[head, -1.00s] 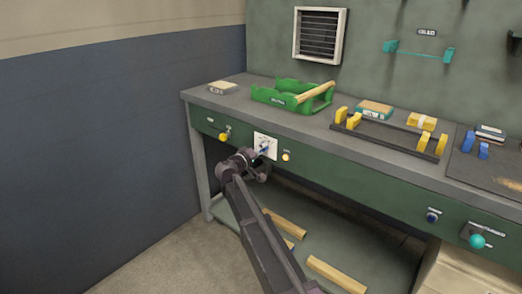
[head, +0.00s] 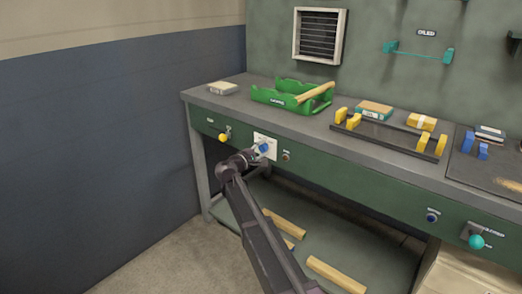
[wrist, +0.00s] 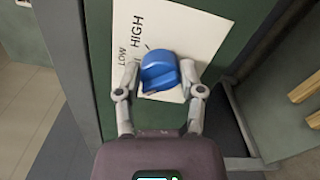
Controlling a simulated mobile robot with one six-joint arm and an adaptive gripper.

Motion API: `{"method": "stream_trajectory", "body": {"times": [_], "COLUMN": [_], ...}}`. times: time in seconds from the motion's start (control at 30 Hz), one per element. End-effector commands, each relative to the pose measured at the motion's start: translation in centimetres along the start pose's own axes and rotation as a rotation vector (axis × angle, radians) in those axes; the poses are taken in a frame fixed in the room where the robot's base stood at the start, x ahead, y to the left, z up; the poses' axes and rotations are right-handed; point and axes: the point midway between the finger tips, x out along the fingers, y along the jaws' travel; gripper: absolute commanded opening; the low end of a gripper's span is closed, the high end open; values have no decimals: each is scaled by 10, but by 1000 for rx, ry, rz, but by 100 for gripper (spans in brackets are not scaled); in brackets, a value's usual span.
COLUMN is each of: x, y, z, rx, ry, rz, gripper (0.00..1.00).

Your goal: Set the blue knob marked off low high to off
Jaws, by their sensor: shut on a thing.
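The blue knob (head: 264,147) sits on a white plate (head: 271,141) on the green front panel of the bench. In the wrist view the knob (wrist: 160,70) shows large, with LOW and HIGH printed on the plate (wrist: 190,32) to its upper left. No OFF mark shows, and I cannot tell which mark the knob points at. My gripper (wrist: 160,82) is shut on the knob, one finger at each side. In the head view my gripper (head: 256,154) reaches the plate from the lower left.
A small dark lamp (head: 286,156) is right of the plate. A yellow knob (head: 224,137) is to the left. A green tray (head: 262,96) stands on the bench top above. Wooden pieces (head: 335,274) lie on the lower shelf. The floor at left is clear.

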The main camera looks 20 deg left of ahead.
Motion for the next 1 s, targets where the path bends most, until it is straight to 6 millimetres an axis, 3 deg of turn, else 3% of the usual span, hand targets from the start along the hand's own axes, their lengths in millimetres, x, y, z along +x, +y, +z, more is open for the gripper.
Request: {"method": "stream_trajectory", "body": {"times": [0.57, 0.6, 0.7, 1.0], "x": [2, 2, 2, 1], "y": [2, 2, 1, 1], "z": [-1, -1, -1, 0], "rx": [-51, -51, -50, -48], "ry": [0, 0, 0, 0], "rz": [4, 4, 3, 1], "gripper": [2, 56, 84, 84]}}
